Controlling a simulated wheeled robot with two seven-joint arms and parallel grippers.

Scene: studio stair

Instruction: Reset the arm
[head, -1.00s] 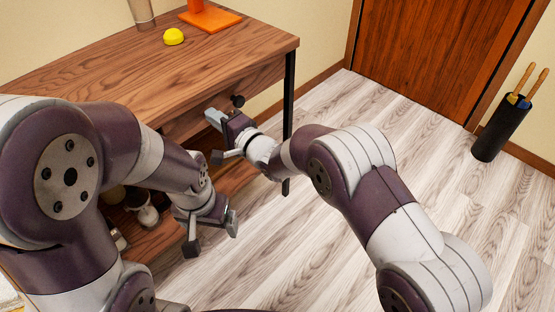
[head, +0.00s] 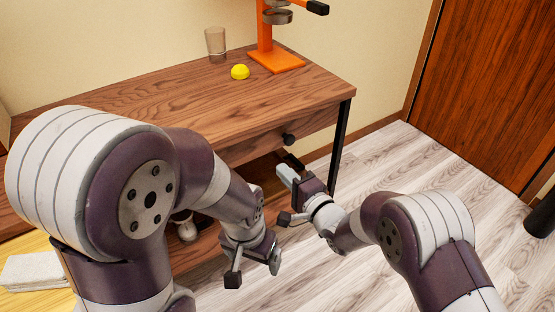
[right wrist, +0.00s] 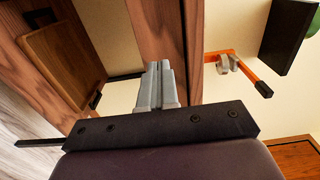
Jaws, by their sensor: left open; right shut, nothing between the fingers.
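My right gripper (head: 288,175) is in front of the wooden table, a little below the dark drawer knob (head: 288,139) in the head view, with a gap between them. Its grey fingers are shut together and empty, as the right wrist view (right wrist: 157,85) shows. My left gripper (head: 268,262) is lower and nearer to me, pointing down over the floor. It is open, with nothing seen in it. Both arms are bent at the elbow. The left arm hides part of the table's front and lower shelf.
The wooden table (head: 160,108) carries a yellow dome (head: 240,72), a clear cup (head: 215,43) and an orange stand (head: 275,60). Its black leg (head: 339,143) is right of my right gripper. Pale floor (head: 400,165) is free towards the brown door (head: 485,80).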

